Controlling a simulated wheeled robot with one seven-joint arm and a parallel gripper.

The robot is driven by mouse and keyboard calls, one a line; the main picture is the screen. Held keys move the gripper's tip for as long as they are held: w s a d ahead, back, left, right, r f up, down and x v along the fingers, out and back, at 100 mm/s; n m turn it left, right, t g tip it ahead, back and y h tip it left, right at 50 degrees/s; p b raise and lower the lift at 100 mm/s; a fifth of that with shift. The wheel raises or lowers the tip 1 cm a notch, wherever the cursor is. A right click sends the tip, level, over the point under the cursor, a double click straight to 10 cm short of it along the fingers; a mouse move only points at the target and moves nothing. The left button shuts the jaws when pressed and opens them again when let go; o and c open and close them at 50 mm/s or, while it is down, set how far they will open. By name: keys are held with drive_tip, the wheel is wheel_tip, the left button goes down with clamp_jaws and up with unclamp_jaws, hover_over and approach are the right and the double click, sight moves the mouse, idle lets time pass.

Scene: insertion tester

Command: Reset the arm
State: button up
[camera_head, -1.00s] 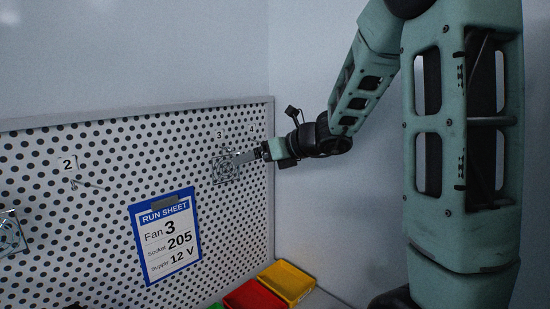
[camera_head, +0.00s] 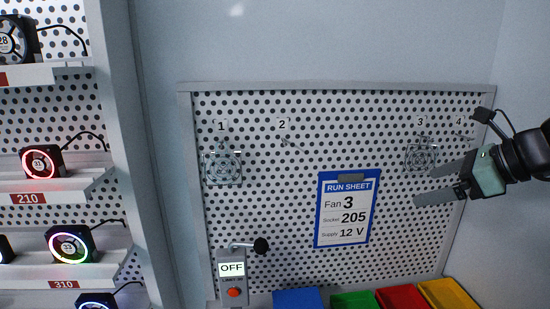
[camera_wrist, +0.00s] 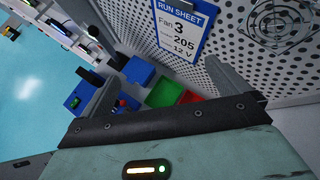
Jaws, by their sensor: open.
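My gripper (camera_head: 426,187) is at the right in the head view, its two fingers pointing left and spread apart with nothing between them. It stands in front of the perforated board (camera_head: 270,215), just below the fan guard (camera_head: 420,154) under label 3. In the wrist view, my gripper (camera_wrist: 160,75) also shows open and empty, and the fan guard (camera_wrist: 281,24) is at the upper right. The run sheet (camera_head: 347,210) hangs left of the gripper and reads fan 3, socket 205, supply 12 V.
Another fan guard (camera_head: 222,167) is under label 1. A control box (camera_head: 232,276) reading OFF has a black-knobbed lever (camera_head: 261,246) above it. Blue (camera_head: 298,299), green, red and yellow (camera_head: 448,294) bins line the bottom. Shelves with lit fans (camera_head: 70,245) stand at the left.

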drive_tip(key=s+a+f+n+g+b, duration=0.1)
drive_tip(key=s+a+f+n+g, duration=0.35)
drive_tip(key=a+n, duration=0.35)
drive_tip(key=s+a+f+n+g, duration=0.3)
drive_tip(key=s+a+f+n, duration=0.1)
drive_tip(key=s+a+n, duration=0.25)
drive_tip(key=s+a+f+n+h+b, duration=0.1)
drive_tip(key=s+n, duration=0.4)
drive_tip(key=n, duration=0.5)
drive_tip(key=s+a+f+n+h, duration=0.4)
drive_tip(key=s+f+n+h, duration=0.1)
drive_tip(key=n, duration=0.5)
drive_tip(key=shift+s+a+f+g+b, duration=0.25)
drive_tip(key=shift+s+g+b, duration=0.2)
drive_tip(key=shift+s, duration=0.3)
